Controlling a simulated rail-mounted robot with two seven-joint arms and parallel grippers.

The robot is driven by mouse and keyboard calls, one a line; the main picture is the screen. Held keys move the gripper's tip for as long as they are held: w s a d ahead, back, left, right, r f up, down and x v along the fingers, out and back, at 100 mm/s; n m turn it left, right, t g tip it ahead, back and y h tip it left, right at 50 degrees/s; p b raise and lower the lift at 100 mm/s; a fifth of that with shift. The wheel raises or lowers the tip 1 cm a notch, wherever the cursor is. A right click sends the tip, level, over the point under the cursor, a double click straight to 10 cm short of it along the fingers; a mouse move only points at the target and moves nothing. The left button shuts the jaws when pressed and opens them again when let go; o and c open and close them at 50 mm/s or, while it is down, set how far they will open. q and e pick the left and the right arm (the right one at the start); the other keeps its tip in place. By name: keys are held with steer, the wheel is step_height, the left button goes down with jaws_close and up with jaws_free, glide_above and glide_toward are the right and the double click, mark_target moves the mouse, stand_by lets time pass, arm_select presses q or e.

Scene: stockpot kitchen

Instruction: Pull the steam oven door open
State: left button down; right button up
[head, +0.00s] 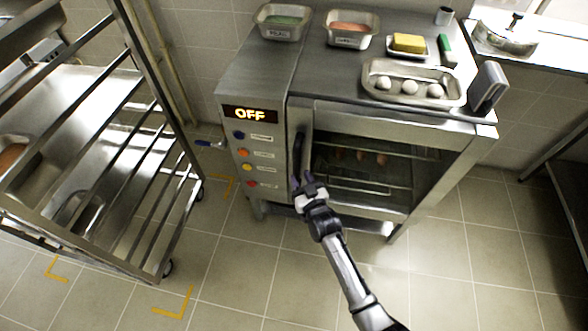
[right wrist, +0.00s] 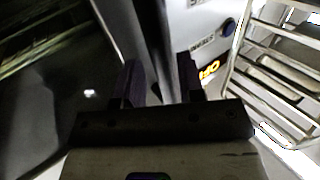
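The steam oven (head: 345,130) stands in the middle of the head view, with a dark glass door (head: 375,165) that looks closed. Its upright door handle (head: 299,150) is at the door's left edge. The panel left of the door reads OFF. My right gripper (head: 308,180) is at the lower part of the handle. In the right wrist view, my right gripper's dark fingers (right wrist: 160,84) are apart, with the dark handle bar (right wrist: 152,40) running between them. I cannot make out firm contact on both sides. My left gripper is not in view.
A metal rack (head: 150,175) on wheels stands at the left. A blue-tipped lever (head: 208,144) sticks out from the oven's left side. Trays, an egg tray (head: 375,97) and butter (head: 408,43) sit on the oven top. The tiled floor in front is clear.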

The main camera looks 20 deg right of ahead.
mark_target(298, 174)
steer(key=w+b, duration=0.1)
steer(key=w, duration=0.3)
steer(key=shift+w+a+f+b, duration=0.1)
steer(key=shift+w+a+b, duration=0.05)
steer(key=shift+w+b, duration=0.15)
steer(key=shift+w, duration=0.4)
jaws_close()
